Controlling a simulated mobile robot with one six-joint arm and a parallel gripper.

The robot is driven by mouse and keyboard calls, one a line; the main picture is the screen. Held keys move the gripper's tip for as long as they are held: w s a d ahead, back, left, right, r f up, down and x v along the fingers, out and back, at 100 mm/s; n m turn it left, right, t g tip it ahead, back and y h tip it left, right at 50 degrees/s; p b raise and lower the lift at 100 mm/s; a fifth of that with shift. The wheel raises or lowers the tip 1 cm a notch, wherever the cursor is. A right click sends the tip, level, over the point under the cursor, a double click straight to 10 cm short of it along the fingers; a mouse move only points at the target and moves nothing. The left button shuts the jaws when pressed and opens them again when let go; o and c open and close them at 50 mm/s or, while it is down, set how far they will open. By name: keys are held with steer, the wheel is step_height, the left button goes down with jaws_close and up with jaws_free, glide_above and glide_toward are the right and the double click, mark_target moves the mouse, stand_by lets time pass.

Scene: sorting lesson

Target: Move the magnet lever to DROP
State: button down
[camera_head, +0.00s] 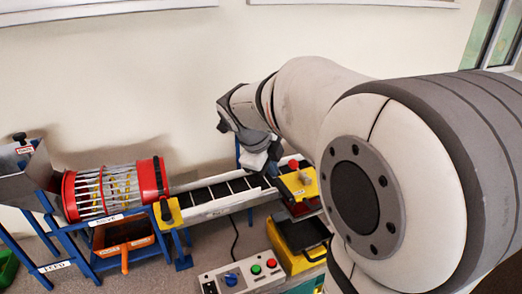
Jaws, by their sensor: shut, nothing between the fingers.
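A small red knob (293,165) shows by a yellow plate (302,186) at the right end of the conveyor. It may be the magnet lever's knob, but I cannot read a DROP mark or tell the lever's position. My gripper (268,164) is shut and empty, pointing down over the conveyor just left of the red knob. I cannot tell whether it touches anything. My arm hides what lies to the right of the yellow plate.
A conveyor (222,203) runs from a red-ended drum (112,190) to the yellow plate. A hopper (25,168) stands far left, and an orange handle (124,260) hangs below the drum. A control box (243,277) and a black-topped yellow bin (298,240) stand in front.

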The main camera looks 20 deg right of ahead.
mark_target(298, 170)
steer(key=shift+w+d+f+p, duration=0.35)
steer(key=shift+w+d+f, duration=0.05)
steer(key=shift+d, duration=0.45)
steer(key=shift+w+d+f+p, duration=0.4)
steer(key=shift+d+f, duration=0.05)
steer(key=shift+d, duration=0.35)
steer(key=shift+w+d+f+p, duration=0.35)
steer(key=shift+w+d+f, duration=0.05)
steer(key=shift+d, duration=0.45)
